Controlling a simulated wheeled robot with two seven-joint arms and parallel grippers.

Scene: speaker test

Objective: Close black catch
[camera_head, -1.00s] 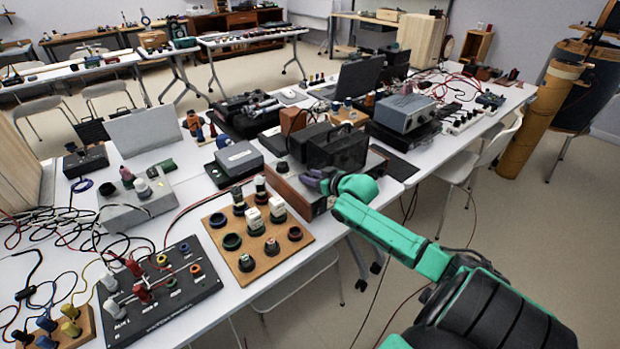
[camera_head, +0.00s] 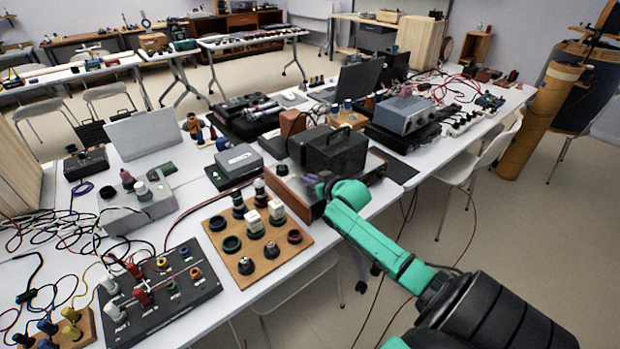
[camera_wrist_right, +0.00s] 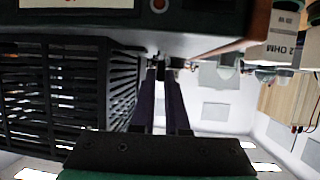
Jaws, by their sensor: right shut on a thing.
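A black case (camera_head: 335,150) with a handle stands on a wood-sided unit (camera_head: 300,188) at the table's front edge. In the right wrist view its slatted black side (camera_wrist_right: 70,95) fills the left. My right gripper (camera_head: 322,190) is at the lower front of the case, just above the wood-sided unit. In the wrist view its two dark purple fingers (camera_wrist_right: 160,75) are close together beside the slats, shut on a small part at their tips. That part is mostly hidden, and I cannot make out the black catch clearly. My left gripper is not in view.
A wooden board with knobs and rings (camera_head: 256,268) lies left of my right arm. A grey box (camera_head: 240,160) stands behind it, and a grey instrument (camera_head: 405,113) stands right of the case.

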